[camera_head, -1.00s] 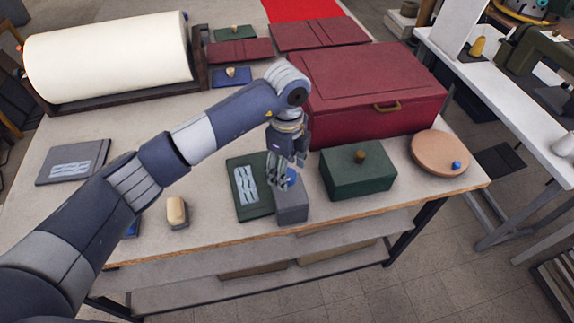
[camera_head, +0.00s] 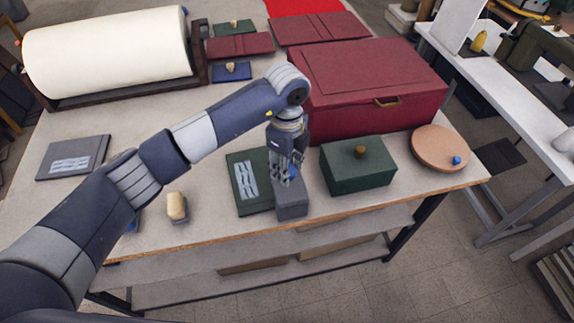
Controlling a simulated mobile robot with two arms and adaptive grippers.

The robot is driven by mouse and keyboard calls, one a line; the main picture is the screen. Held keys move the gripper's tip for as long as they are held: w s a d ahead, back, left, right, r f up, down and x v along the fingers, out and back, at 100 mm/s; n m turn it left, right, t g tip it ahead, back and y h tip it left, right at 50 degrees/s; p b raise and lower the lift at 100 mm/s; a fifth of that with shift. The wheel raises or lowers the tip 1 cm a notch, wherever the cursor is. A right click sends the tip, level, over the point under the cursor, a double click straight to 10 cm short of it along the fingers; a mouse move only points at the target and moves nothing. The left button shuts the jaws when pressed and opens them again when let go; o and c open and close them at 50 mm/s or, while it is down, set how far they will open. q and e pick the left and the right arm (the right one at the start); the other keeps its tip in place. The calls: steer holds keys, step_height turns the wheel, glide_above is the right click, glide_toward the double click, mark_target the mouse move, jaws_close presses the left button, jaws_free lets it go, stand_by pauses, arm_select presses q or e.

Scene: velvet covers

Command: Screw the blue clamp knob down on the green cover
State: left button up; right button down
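The green cover (camera_head: 243,201) lies flat near the front edge of the table, with a pale label on it. A grey block (camera_head: 291,205) sits at its right edge. A bright blue knob (camera_head: 294,172) shows at the top of this block, partly hidden by my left gripper (camera_head: 285,176). The gripper points down, with its fingers at the knob; I cannot tell whether they are closed on it or touch it. My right gripper is not in view.
A green box (camera_head: 355,178) with a brass knob stands close to the right, and a large red box (camera_head: 365,95) behind. A round tan disc (camera_head: 437,146) carries another blue knob. A beige-topped block (camera_head: 176,207) and a grey cover (camera_head: 64,158) lie left.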

arm_select(q)
steer(key=shift+f+m+b, duration=0.15)
steer(key=shift+m+b, duration=0.35)
steer(key=shift+b, duration=0.15)
steer(key=m+b, duration=1.1)
steer(key=b, duration=0.1)
steer(key=shift+m+b, duration=0.3)
steer(key=shift+b, duration=0.05)
steer(key=m+b, duration=0.2)
steer(key=shift+m, duration=0.3)
steer(key=m+b, duration=0.2)
steer(key=m, duration=0.1)
steer(key=shift+m, duration=0.3)
steer(key=m+b, duration=0.1)
steer(key=m, duration=0.2)
steer(key=shift+m+b, duration=0.3)
steer(key=shift+b, duration=0.1)
steer(key=m+b, duration=0.1)
steer(key=m, duration=0.2)
steer(key=shift+m, duration=0.3)
steer(key=shift+r+m, duration=0.2)
steer(key=shift+m, duration=2)
